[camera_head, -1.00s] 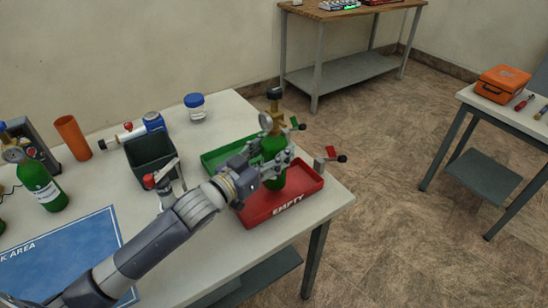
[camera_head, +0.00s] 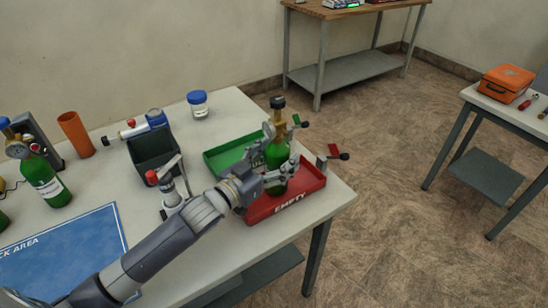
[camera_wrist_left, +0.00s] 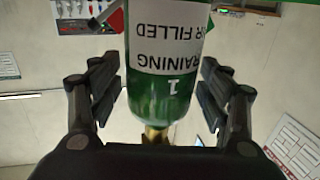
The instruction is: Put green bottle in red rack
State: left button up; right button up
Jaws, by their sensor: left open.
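A green bottle (camera_head: 277,156) with a brass valve and black cap stands about upright in the red rack (camera_head: 292,205), which is marked EMPTY. Its gauge and part of its body are hidden behind my left gripper (camera_head: 277,178). The gripper's fingers are open on either side of the bottle. In the left wrist view the bottle (camera_wrist_left: 165,60), with its white label upside down, sits between the spread fingers, with gaps showing at both sides. Whether its base rests on the rack floor is hard to see. My right gripper is not in view.
A green rack (camera_head: 222,158) adjoins the red one. A dark bin (camera_head: 152,158), a blue-lidded jar (camera_head: 198,104) and an orange cylinder (camera_head: 75,135) stand on the table. Another green bottle (camera_head: 45,182) is at the left, near a blue mat (camera_head: 70,245).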

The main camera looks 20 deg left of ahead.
pick_arm(q)
jog(key=shift+r, duration=0.15)
jog(key=b+v, duration=0.1)
jog(key=v, duration=1.1)
